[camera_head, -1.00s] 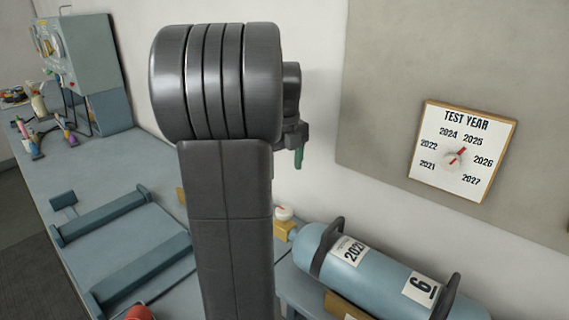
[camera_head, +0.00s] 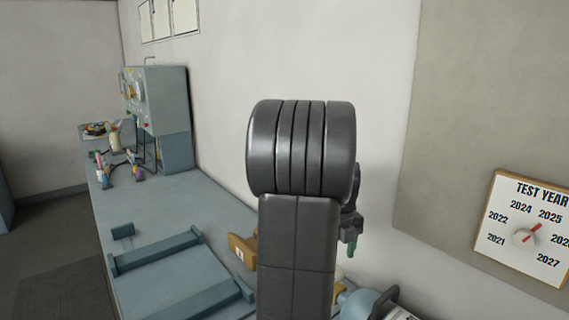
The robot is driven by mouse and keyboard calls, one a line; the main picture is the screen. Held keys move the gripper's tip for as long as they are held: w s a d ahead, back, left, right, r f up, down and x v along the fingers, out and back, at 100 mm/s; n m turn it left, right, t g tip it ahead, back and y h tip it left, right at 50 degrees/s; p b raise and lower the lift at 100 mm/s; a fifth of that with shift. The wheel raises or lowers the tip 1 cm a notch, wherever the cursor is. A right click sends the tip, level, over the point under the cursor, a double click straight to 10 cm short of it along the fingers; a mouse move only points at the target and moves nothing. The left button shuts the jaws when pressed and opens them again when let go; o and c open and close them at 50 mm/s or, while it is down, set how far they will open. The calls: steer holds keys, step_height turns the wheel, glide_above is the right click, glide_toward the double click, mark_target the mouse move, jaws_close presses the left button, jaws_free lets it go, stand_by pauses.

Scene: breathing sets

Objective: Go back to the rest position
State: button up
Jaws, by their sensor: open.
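My arm stands upright in the middle of the head view and hides much of what is behind it. My gripper (camera_head: 350,238) shows only in part at the right of my arm, a small dark end with a green tip pointing down. It is open, and I see nothing held in it. It is in the air in front of the pale wall, above the bench.
The blue bench (camera_head: 180,220) runs along the wall, with a blue rack (camera_head: 165,250) on it. A grey-blue panel unit (camera_head: 160,100) stands at the far end. A blue cylinder (camera_head: 362,304) is low right. The test year board (camera_head: 526,230) hangs on the wall.

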step_height(320, 180, down, 5)
steer(key=shift+r, duration=0.1)
stand_by(0.5)
step_height(320, 180, up, 13)
step_height(320, 180, down, 13)
steer(key=shift+f, duration=0.15)
steer(key=n, duration=1)
steer(key=shift+b, duration=0.4)
steer(key=n, duration=0.5)
steer(key=shift+w+n+b, duration=0.1)
steer(key=shift+n+b, duration=0.7)
steer(key=shift+n, duration=1.9)
